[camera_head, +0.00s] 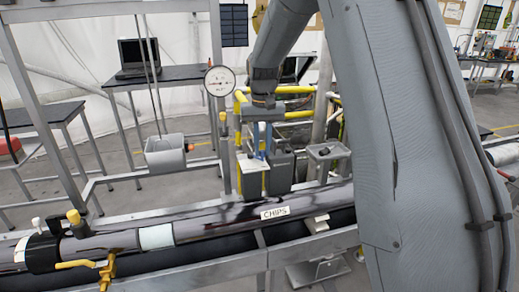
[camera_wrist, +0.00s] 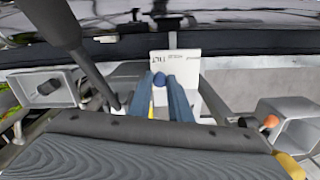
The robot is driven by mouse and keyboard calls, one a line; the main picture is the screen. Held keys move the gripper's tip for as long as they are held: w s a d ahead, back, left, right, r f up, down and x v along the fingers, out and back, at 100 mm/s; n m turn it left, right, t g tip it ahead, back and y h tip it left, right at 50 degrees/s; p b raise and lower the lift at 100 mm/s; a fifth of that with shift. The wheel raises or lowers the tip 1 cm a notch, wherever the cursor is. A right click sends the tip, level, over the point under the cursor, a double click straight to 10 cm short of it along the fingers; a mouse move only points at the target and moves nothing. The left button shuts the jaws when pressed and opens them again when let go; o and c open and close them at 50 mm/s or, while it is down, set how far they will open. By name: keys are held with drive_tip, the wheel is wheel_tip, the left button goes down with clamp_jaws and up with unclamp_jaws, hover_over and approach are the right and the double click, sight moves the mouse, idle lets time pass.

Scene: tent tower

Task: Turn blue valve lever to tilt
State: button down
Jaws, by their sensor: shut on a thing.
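The blue valve lever (camera_wrist: 160,83) shows in the wrist view as a round blue knob between my two blue-grey fingers. My gripper (camera_wrist: 160,76) is shut on it. Just beyond the fingertips is a white plate (camera_wrist: 188,62) with printed lettering that appears to read TILT. In the head view my gripper (camera_head: 261,155) points down from my arm between a pale box and a dark grey box behind the pipe. The lever's shaft and base are hidden by the fingers, so I cannot tell its angle.
A long grey pipe labelled CHIPS (camera_head: 275,212) runs across the front. A round gauge (camera_head: 219,81) and yellow railings (camera_head: 300,91) stand near my arm. Grey trays stand to the left (camera_head: 165,155) and right (camera_head: 326,151). A dark rod crosses the wrist view's upper left.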

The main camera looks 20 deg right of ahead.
drive_tip(key=shift+w+d+r+n, duration=0.1)
drive_tip(key=shift+w+d+n, duration=0.3)
drive_tip(key=shift+n, duration=0.7)
drive_tip(key=c, duration=1.6)
unclamp_jaws()
drive_tip(key=shift+c, duration=0.2)
wheel_tip(320, 180, up, 8)
drive_tip(key=b, duration=0.3)
